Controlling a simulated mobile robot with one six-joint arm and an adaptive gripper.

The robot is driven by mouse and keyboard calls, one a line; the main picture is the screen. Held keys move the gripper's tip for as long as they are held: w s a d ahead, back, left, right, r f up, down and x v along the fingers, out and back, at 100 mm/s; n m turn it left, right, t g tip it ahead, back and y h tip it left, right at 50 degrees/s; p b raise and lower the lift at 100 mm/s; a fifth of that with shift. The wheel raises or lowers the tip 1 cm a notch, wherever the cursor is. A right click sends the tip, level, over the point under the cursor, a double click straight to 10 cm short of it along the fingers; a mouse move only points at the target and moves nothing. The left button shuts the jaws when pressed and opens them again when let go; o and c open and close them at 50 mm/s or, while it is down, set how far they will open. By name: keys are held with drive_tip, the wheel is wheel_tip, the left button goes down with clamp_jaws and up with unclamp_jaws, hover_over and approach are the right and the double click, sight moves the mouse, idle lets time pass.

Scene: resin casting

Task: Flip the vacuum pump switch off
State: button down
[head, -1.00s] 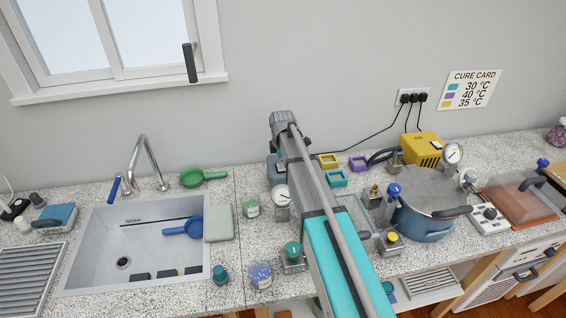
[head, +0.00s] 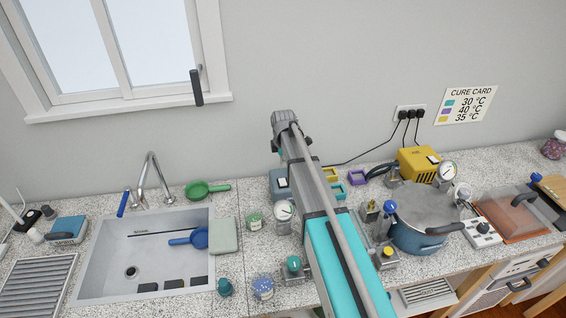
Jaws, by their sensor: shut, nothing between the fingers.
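A yellow box (head: 416,166) with side vents and a small white switch plate on top stands at the back right, behind the large lidded pot (head: 422,213); it looks like the vacuum pump. A blue-grey box (head: 280,184) with a pale panel on top stands left of my arm, partly hidden by it. I cannot read either switch's position. My arm reaches up the middle of the head view over the counter. Its far grey joint shows against the wall, but my gripper's fingers are hidden, so I cannot see them relative to either box.
Gauges (head: 284,209), small coloured molds (head: 358,178) and valves crowd the counter around my arm. Cords run to a wall outlet (head: 410,113). A sink (head: 100,281) lies left, with a green pan (head: 198,190) behind it. A control box (head: 482,234) stands right of the pot.

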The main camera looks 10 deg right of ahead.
wheel_tip(320, 180, up, 6)
drive_tip(key=p, duration=0.5)
drive_tip(key=shift+w, duration=0.4)
drive_tip(key=shift+r, duration=0.1)
drive_tip(key=shift+s, duration=0.1)
drive_tip(key=s+d+f+m+b, duration=0.1)
drive_tip(key=s+f+m+b, duration=0.2)
drive_tip(key=s+m, duration=0.3)
drive_tip(key=s+d+f+m+b, duration=0.2)
drive_tip(key=s+m, duration=0.4)
drive_tip(key=s, duration=0.7)
drive_tip(key=s+d+f+m+b, duration=0.1)
drive_tip(key=s+f+m+b, duration=0.3)
drive_tip(key=s, duration=0.6)
drive_tip(key=shift+s+d+f+m+g, duration=0.1)
drive_tip(key=shift+f+m+g, duration=0.15)
drive_tip(key=shift+m, duration=0.35)
drive_tip(key=shift+d+f+m+g, duration=0.1)
drive_tip(key=shift+f+m+g, duration=0.1)
drive_tip(key=shift+m, duration=0.4)
